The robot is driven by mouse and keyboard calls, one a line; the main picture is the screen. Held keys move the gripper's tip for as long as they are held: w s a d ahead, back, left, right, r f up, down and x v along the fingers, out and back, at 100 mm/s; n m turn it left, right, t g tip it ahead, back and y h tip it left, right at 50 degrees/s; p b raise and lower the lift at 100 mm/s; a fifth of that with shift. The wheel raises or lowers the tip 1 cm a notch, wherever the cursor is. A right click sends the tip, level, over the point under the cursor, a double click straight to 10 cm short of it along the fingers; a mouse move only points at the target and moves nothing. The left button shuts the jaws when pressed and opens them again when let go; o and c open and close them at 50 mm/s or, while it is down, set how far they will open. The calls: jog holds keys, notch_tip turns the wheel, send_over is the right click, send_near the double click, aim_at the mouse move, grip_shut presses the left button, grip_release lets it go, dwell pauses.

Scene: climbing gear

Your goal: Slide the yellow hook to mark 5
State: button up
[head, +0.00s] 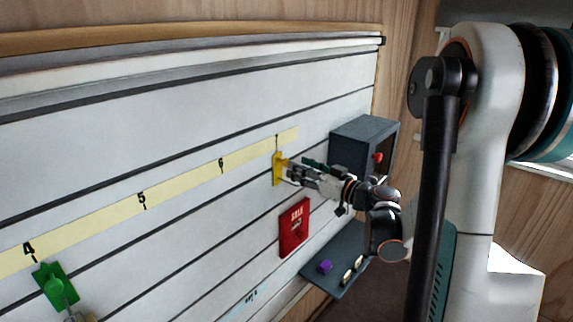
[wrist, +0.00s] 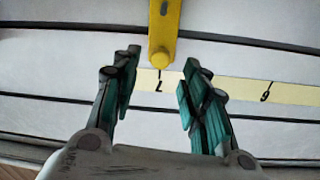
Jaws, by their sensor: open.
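The yellow hook (head: 278,169) sits on the slatted white wall at the right end of the yellow number strip (head: 182,182), by mark 7. Mark 5 (head: 142,200) is further left on the strip, beyond mark 6. In the wrist view the yellow hook (wrist: 163,35) hangs at the top centre, with its rounded end just above the 7. My gripper (head: 292,172) is close to the hook from the right. Its two fingers are open and apart, one on each side of the hook's end in the wrist view. I cannot tell whether either finger touches it.
A green hook (head: 54,286) is near mark 4, with something hanging from it. A red sign (head: 294,228) is below the yellow hook. A dark grey box (head: 350,142) with a red knob is right of it. A grey shelf (head: 335,285) holds a purple block and small metallic items.

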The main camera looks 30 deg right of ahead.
jog(key=x, duration=0.6)
jog(key=shift+w+a, duration=0.1)
grip_shut()
